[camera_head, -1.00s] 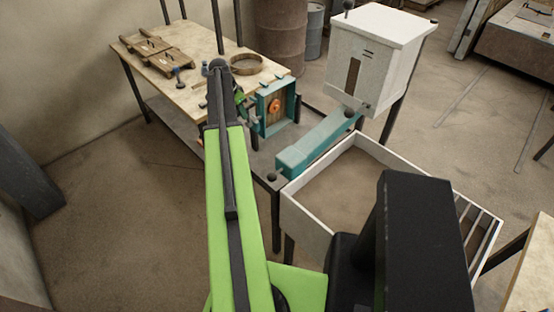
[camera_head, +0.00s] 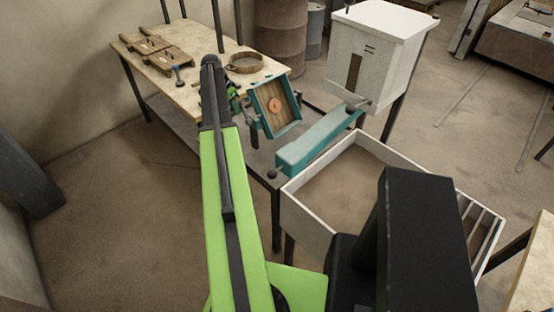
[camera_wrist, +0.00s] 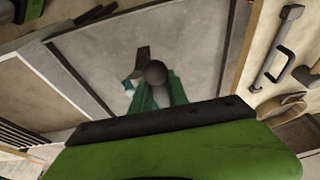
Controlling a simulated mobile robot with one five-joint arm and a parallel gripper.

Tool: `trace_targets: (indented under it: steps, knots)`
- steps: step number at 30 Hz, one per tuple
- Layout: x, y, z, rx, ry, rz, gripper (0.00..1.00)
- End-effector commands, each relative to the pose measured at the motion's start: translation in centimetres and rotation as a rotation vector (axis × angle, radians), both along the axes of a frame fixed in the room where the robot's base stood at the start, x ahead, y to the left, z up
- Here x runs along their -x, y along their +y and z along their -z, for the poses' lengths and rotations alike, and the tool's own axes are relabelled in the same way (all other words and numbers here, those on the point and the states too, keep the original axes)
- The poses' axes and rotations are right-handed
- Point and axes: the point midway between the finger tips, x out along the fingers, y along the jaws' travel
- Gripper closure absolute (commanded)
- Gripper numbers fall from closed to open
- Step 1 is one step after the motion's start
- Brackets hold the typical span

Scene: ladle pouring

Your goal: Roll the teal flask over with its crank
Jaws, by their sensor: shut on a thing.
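The teal flask (camera_head: 258,111) is a square teal frame with a wooden inside and an orange disc at its centre. It is tilted, one corner lower than the other, beside the table edge in the head view. My gripper (camera_head: 237,103) is at the flask's left side and shut on its crank, which is mostly hidden behind my arm. In the wrist view a dark round knob (camera_wrist: 155,73) shows beyond my green gripper body, with teal parts around it.
A wooden-topped table (camera_head: 205,70) carries wooden pieces (camera_head: 165,58) and a round ring (camera_head: 245,63). A teal beam (camera_head: 315,143) lies right of the flask. A white box (camera_head: 372,60) and an open white tray (camera_head: 310,222) stand to the right.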

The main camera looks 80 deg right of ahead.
Motion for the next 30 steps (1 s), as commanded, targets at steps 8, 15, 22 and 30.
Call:
trace_targets:
  steps: [8,15,22,30]
  knots:
    - [-0.6,-0.4,0.6,0.000,0.000,0.001,1.00]
    - [-1.8,-1.2,2.4,0.000,0.000,0.001,1.00]
    - [-2.1,-1.4,2.5,0.000,0.000,0.001,1.00]
    - [-2.8,-1.9,4.7,0.000,0.000,0.001,1.00]
